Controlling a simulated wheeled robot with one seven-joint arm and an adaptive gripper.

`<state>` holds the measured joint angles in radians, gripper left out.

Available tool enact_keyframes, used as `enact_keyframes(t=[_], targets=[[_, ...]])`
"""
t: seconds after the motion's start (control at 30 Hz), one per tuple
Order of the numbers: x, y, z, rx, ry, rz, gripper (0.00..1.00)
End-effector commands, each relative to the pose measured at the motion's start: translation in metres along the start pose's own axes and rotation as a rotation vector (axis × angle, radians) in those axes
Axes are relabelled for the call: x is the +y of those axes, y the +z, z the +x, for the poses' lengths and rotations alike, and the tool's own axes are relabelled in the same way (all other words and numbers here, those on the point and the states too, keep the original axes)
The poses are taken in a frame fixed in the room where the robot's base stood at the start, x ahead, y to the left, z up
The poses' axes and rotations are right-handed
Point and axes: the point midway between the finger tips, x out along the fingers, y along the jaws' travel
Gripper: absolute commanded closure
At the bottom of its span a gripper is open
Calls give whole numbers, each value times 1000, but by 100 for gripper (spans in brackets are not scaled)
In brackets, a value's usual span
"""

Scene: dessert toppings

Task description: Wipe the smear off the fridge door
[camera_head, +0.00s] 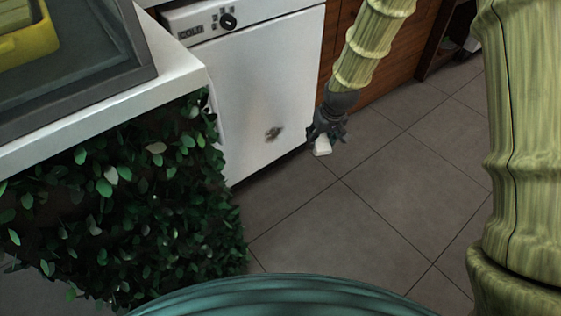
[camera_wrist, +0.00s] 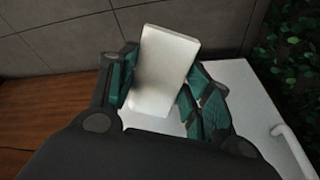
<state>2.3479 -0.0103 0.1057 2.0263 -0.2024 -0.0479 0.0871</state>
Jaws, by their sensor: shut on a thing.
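The white fridge door (camera_head: 258,92) is closed, with a small dark grey smear (camera_head: 273,133) on its lower middle. My gripper (camera_head: 322,138) is to the right of the smear, near the door's right edge and apart from the smear. It is shut on a white block (camera_head: 322,147), which looks like a sponge or eraser. In the wrist view the white block (camera_wrist: 162,68) sits tilted between the two teal-padded fingers (camera_wrist: 160,90). The white fridge door (camera_wrist: 238,82) lies beyond the right finger there. The smear is not visible in the wrist view.
A leafy green hedge front (camera_head: 125,190) under a white counter (camera_head: 110,115) stands left of the fridge. A dark tray with a yellow container (camera_head: 40,52) is on the counter. Wooden panels (camera_head: 345,60) are right of the fridge. The grey tiled floor (camera_head: 350,215) is clear in front.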

Motion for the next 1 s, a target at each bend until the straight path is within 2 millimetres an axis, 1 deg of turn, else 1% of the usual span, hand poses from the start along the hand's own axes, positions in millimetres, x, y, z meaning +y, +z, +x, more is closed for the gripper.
enact_keyframes(t=[0.03,0.1,0.2,0.4,0.6,0.77,0.9,1.0], targets=[[-3,-4,22,45,-14,-23,70],[-9,-12,40,115,-33,-52,70],[-17,-22,63,214,-62,-91,70],[-33,-37,103,414,-127,-150,70],[-51,-48,137,627,-203,-195,70],[-66,-52,162,805,-269,-218,70],[-79,-50,181,964,-330,-229,70],[-87,-47,191,1066,-366,-231,70]])
